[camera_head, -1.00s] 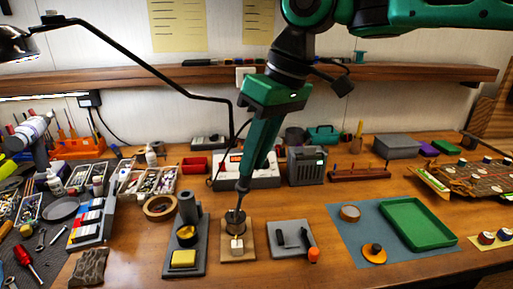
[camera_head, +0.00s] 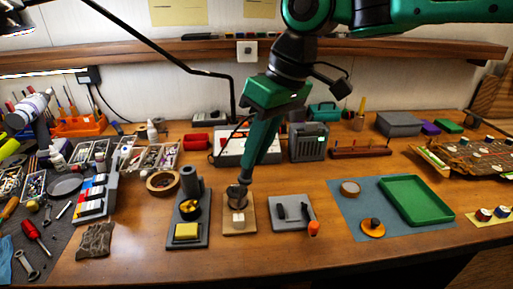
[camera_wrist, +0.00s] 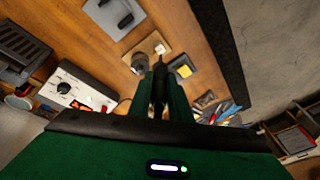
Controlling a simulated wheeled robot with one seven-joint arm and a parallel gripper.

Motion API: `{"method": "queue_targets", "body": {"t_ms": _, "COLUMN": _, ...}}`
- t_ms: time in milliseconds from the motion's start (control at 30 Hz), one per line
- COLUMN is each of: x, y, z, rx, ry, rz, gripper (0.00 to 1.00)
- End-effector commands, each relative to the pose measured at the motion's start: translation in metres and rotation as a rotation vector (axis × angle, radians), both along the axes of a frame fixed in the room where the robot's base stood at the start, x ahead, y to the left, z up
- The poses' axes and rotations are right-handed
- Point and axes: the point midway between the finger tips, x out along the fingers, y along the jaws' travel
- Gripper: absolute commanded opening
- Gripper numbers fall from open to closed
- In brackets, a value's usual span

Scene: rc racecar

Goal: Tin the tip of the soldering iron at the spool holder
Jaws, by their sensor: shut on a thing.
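My gripper (camera_head: 253,157) points down in the head view, its long green fingers shut on the dark soldering iron (camera_head: 246,175). The iron also shows between the fingers in the wrist view (camera_wrist: 158,92). Its lower end points at the spool holder (camera_head: 230,230), a small wooden base with a grey round spool (camera_head: 237,194) and a pale block in front. The iron's end meets the spool in the picture; I cannot tell if they touch. The holder also shows beyond the fingertips in the wrist view (camera_wrist: 170,44).
A grey stand (camera_head: 202,237) with an upright tube and yellow sponge (camera_head: 187,231) is just left of the holder. A white station (camera_head: 230,152) and grey box (camera_head: 308,142) stand behind.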

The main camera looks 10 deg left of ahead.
Motion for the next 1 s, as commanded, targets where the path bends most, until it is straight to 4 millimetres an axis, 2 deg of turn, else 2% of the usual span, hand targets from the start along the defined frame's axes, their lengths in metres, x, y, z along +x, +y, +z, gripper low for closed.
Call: {"method": "queue_targets", "body": {"t_ms": 1000, "x": -0.0013, "y": -0.0033, "z": -0.0089, "rx": 0.0, "ry": -0.001, "rz": -0.001, "gripper": 0.0}}
